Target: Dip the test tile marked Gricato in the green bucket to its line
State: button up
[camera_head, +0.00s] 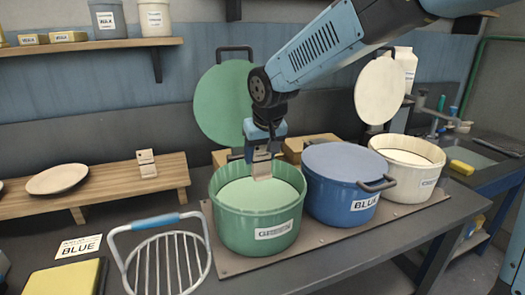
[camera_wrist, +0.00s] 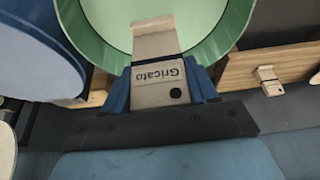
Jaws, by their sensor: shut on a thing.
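The test tile marked Gricato (camera_wrist: 158,82) is pale beige with dark lettering and a dark round spot, between the blue fingers of my gripper (camera_wrist: 161,75) in the wrist view. My gripper (camera_head: 263,155) is shut on it. In the head view the tile (camera_head: 262,171) hangs roughly upright over the open green bucket (camera_head: 250,228), inside its rim outline. The bucket holds pale green liquid and also shows in the wrist view (camera_wrist: 235,25).
A blue pot (camera_head: 340,190) with its lid on stands close at right, then an open white pot (camera_head: 405,168). The green lid (camera_head: 222,103) stands upright behind. A wooden bench (camera_head: 110,190) at left holds a plate (camera_head: 57,179) and another tile (camera_head: 147,164). A wire rack (camera_head: 165,262) stands front left.

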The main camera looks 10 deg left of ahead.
notch_tip(320, 180, down, 14)
dwell(3.0)
jog(key=shift+f, duration=0.4)
dwell(0.6)
jog(key=shift+r, duration=0.1)
dwell(1.0)
jog(key=shift+r, duration=7)
